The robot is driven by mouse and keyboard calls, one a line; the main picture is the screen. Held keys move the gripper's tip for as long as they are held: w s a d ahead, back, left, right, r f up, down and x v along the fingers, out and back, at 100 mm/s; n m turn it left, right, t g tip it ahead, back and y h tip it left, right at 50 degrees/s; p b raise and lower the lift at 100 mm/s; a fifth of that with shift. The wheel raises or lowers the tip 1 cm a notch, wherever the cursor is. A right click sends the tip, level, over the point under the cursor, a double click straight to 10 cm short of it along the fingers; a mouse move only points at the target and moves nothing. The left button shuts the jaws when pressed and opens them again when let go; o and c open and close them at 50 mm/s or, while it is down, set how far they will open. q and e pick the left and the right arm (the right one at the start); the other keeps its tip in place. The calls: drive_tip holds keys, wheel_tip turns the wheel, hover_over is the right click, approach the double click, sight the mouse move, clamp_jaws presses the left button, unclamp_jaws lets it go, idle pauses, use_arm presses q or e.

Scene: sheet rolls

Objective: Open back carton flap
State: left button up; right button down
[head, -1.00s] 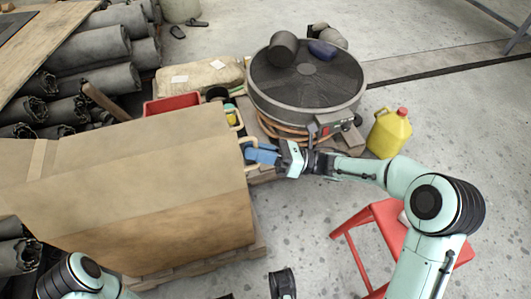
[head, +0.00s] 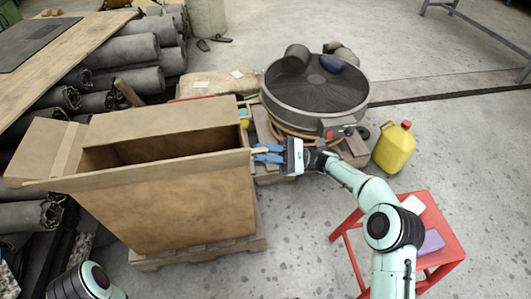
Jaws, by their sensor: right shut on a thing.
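The brown cardboard carton (head: 170,215) stands at the left on a wooden pallet. Its top has a long, dark opening. The back flap (head: 165,121) stands raised behind the opening. A narrow front flap (head: 150,170) runs along the near edge, and a side flap (head: 35,145) sticks out to the left. My right gripper (head: 262,153), with blue fingers, is at the carton's right end, shut on cardboard at the top edge. Which flap edge is between its fingers is hard to tell. My left gripper is out of view; only part of that arm shows at the lower left.
A round dark-topped drum (head: 315,90) stands behind my right gripper. A yellow jug (head: 394,148) and a red stool (head: 440,255) are to the right. Dark rolls (head: 120,52) fill the left back. Floor between carton and stool is clear.

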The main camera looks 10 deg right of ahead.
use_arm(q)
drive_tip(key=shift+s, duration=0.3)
use_arm(e)
drive_tip(key=shift+s+f+n+g, duration=0.15)
drive_tip(key=shift+s+n+g, duration=0.1)
drive_tip(key=shift+n+g, duration=0.25)
drive_tip(key=c, duration=1.2)
unclamp_jaws()
drive_tip(key=shift+o, duration=0.2)
drive_tip(key=s+v, duration=0.1)
drive_tip(key=v, duration=1.2)
drive_tip(key=shift+w+d, duration=0.2)
drive_tip(key=shift+w, duration=0.25)
